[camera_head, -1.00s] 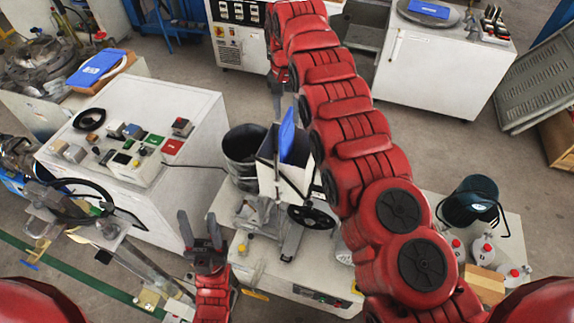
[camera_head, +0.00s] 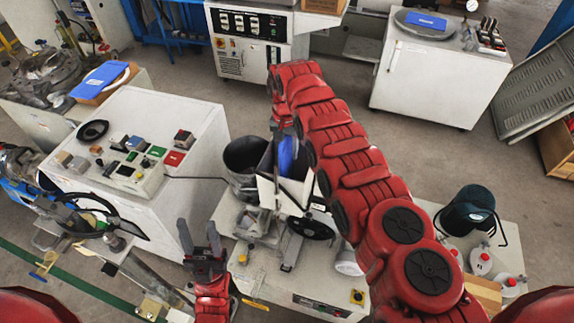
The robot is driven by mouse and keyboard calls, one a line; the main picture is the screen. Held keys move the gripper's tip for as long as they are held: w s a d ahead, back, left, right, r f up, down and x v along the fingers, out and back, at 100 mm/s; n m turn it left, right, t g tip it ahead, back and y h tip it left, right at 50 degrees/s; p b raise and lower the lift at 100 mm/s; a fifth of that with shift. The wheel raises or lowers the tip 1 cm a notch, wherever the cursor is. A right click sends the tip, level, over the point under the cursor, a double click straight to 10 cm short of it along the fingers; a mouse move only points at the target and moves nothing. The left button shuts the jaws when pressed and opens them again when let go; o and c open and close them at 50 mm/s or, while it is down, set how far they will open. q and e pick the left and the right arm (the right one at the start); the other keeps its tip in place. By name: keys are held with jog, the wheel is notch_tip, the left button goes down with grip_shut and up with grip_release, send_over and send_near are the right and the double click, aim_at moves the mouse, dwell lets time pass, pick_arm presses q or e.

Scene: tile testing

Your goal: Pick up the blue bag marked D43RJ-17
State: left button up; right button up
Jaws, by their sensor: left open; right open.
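A blue, flat, bag-like thing (camera_head: 287,155) stands in a white, open hopper (camera_head: 267,189) on the middle bench; no marking on it can be read. Two other blue flat packs lie in the camera_head view: one (camera_head: 98,79) on the left bench, one (camera_head: 426,20) on the rear right cabinet. Their markings are too small to read too. My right gripper (camera_head: 279,128) is open, pointing down just above and behind the hopper, near the blue thing; its fingertips are hard to make out. My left gripper (camera_head: 199,240) is open and empty, left of the middle bench.
A dark bucket (camera_head: 245,163) stands left of the hopper and a black handwheel (camera_head: 310,228) at its front. A white cabinet with a control box (camera_head: 134,167) is on the left. A dark green bucket (camera_head: 470,212) and several bottles are at right.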

jog(key=shift+w, duration=0.1)
grip_shut()
dwell(1.3)
